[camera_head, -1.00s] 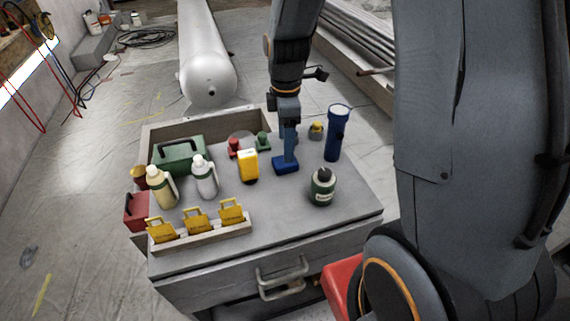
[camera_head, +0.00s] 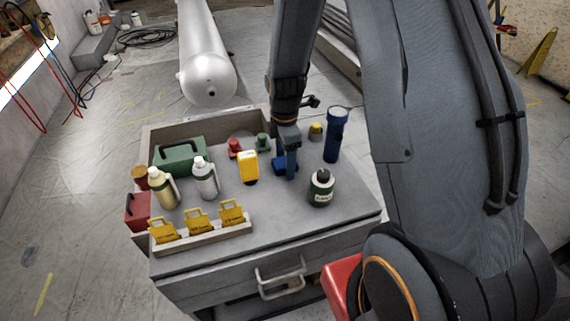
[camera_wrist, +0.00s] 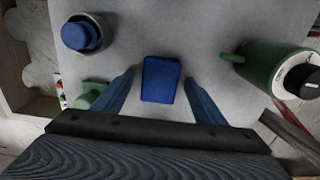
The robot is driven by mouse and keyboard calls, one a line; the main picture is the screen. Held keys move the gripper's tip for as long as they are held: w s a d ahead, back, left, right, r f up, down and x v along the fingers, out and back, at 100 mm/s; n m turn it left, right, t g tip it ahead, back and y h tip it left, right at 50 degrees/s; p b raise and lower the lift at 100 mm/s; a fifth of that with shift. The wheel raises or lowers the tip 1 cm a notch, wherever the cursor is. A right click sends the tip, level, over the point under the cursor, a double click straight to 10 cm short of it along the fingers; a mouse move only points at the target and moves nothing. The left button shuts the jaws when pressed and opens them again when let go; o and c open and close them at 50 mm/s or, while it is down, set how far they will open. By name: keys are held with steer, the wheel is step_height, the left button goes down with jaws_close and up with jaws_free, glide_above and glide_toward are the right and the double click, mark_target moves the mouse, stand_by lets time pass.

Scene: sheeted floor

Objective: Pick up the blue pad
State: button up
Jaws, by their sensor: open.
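The blue pad (camera_head: 279,163) is a small, flat blue block on the grey top of the workbench. It lies partly behind my gripper (camera_head: 291,172) in the head view. In the wrist view the blue pad (camera_wrist: 161,80) shows whole, centred between my two blue fingers. The fingers are open, with a gap on each side of the pad. My gripper is low over the bench top, and I cannot tell how far its tips are above the surface.
A blue torch (camera_head: 336,135) stands right of my gripper, and a dark green bottle (camera_head: 321,189) stands in front. Green and red handled pieces (camera_head: 263,143) (camera_head: 235,149) are behind. Bare bench top (camera_head: 285,220) lies in front.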

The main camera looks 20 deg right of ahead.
steer(key=c, duration=1.1)
steer(key=shift+c, duration=0.2)
step_height(320, 180, up, 10)
steer(key=shift+b, duration=0.45)
